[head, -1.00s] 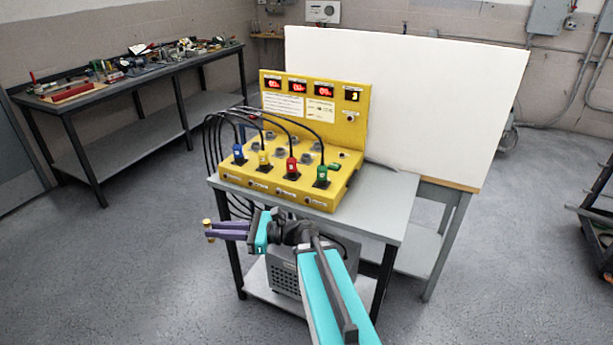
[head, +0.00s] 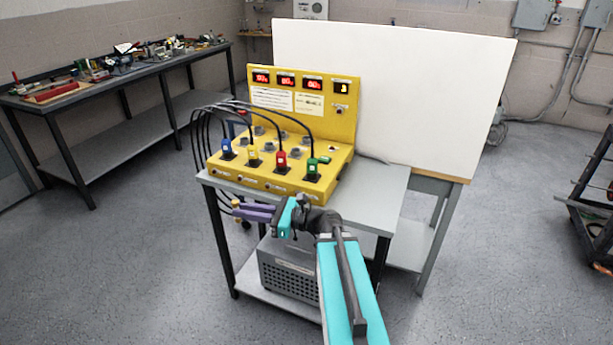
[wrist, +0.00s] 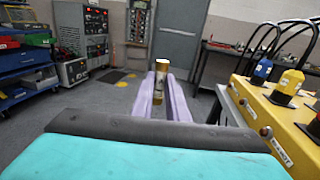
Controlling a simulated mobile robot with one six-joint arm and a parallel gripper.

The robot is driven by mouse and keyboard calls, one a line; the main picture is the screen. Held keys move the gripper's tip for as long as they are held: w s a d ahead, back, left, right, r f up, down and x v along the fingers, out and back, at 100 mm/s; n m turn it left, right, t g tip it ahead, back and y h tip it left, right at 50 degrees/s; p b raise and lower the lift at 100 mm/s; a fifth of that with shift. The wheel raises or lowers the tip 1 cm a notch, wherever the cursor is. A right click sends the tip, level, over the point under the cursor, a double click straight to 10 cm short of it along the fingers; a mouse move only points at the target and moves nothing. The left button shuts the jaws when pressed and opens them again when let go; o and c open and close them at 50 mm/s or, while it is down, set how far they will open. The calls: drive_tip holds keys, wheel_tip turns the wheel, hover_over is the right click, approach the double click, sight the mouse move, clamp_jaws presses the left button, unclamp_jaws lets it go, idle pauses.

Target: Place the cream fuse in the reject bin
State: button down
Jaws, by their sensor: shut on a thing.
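My gripper (head: 240,209) is shut on the fuse (head: 236,204), a small cylinder with brass-coloured ends. The fuse also shows in the wrist view (wrist: 160,80), upright between the tips of the purple fingers, with its middle partly hidden by them. My gripper holds it in the air, at the front left of the yellow console (head: 265,180). I cannot pick out a bin marked as the reject bin in either view.
The console stands on a grey table (head: 375,205), with black cables arching from coloured plugs. In the wrist view, a shelf rack with coloured bins (wrist: 25,55) stands at the left, near grey cabinets (wrist: 90,40). A workbench (head: 100,85) is at the back left. Open floor lies between.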

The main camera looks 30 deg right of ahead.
drive_tip(key=s+d+m+t+h+b, duration=0.1)
drive_tip(key=s+d+m+h+b, duration=0.2)
drive_tip(key=d, duration=0.9)
drive_tip(key=s+d+m+t+h+b, duration=0.2)
drive_tip(key=s+d+h, duration=0.3)
drive_tip(key=s+d, duration=0.5)
drive_tip(key=s+d+f+m+t+h+b, duration=0.1)
drive_tip(key=s+d, duration=0.6)
drive_tip(key=d, duration=0.9)
drive_tip(key=shift+d+m+t+h+b, duration=0.2)
drive_tip(key=shift+m+t+h+b, duration=0.3)
drive_tip(key=shift+m+h+b, duration=1)
drive_tip(key=p, duration=0.1)
hover_over(374, 195)
drive_tip(key=shift+f, duration=0.8)
drive_tip(key=shift+f+p, duration=0.35)
drive_tip(key=shift+f, duration=1.4)
drive_tip(key=shift+f, duration=0.15)
